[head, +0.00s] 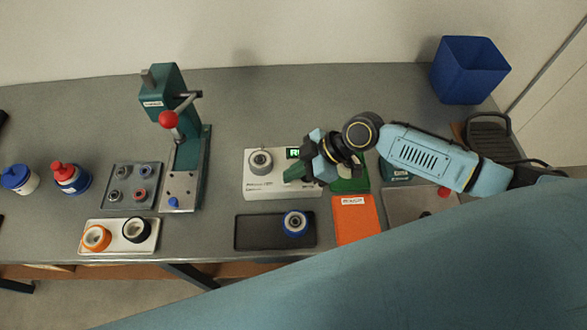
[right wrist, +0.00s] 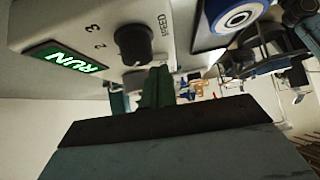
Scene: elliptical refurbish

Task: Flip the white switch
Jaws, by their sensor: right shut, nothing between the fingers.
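The white machine (head: 262,188) stands mid-table, with a round metal fixture on top and a partly covered green RUN display (head: 293,154). In the right wrist view its panel shows the lit RUN display (right wrist: 66,62), a black SPEED knob (right wrist: 136,44) and a small pale part (right wrist: 134,80) beside my fingertips, which may be the white switch. My right gripper (head: 290,177) is shut and empty, its green fingertips (right wrist: 157,84) close against the panel. I cannot tell whether they touch the switch. The switch is not distinguishable in the head view. My left gripper is out of view.
A black tray (head: 250,233) with a blue-rimmed wheel (head: 295,222) lies in front of the machine. An orange mat (head: 356,222) lies to its right. A green press (head: 187,150) stands left. A blue bin (head: 469,70) is at back right. The back middle is clear.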

